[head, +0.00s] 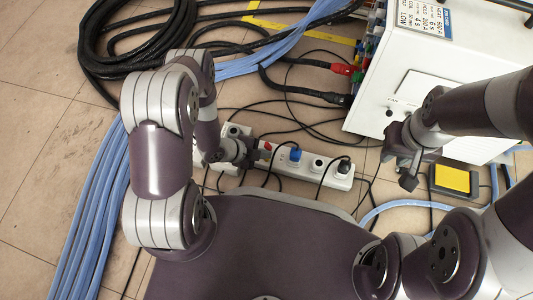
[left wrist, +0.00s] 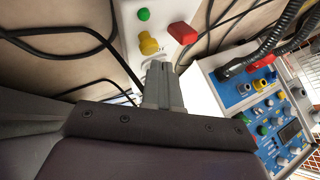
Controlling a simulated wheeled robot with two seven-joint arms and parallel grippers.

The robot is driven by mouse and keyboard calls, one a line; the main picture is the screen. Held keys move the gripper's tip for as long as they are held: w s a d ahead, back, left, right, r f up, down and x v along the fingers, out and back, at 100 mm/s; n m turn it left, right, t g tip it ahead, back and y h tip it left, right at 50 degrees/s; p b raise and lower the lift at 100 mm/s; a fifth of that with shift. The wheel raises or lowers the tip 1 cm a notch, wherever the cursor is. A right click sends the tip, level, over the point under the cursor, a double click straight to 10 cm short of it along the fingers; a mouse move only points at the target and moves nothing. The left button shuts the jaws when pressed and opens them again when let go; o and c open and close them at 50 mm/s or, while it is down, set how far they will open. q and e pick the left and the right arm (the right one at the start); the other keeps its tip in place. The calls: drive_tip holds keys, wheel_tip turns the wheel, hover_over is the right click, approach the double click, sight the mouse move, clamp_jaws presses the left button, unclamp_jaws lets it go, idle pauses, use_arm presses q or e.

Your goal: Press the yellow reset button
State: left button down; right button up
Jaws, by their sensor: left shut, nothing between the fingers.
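The yellow reset button (left wrist: 149,44) stands on the white power strip (left wrist: 128,20), between a green button (left wrist: 143,15) and a red switch (left wrist: 183,33) in the left wrist view. My left gripper (left wrist: 160,68) is shut and empty, its tips just below the yellow button in that view. I cannot tell whether they touch it. In the head view the left gripper (head: 243,157) is over the left part of the power strip (head: 310,168), hiding the yellow button. My right gripper (head: 408,172) hangs in front of the white heater unit; its jaw opening is unclear.
A yellow-topped pedal (head: 453,180) lies right of my right gripper. Black plugs and cords run from the strip. Blue hoses (head: 88,220) and a coiled black cable (head: 100,50) lie on the tiled floor.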

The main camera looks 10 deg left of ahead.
use_arm(q)
drive_tip(key=shift+r+p, duration=0.4)
drive_tip(key=shift+r, duration=0.25)
wheel_tip(320, 180, up, 5)
drive_tip(key=p, duration=0.4)
drive_tip(key=shift+p, duration=0.4)
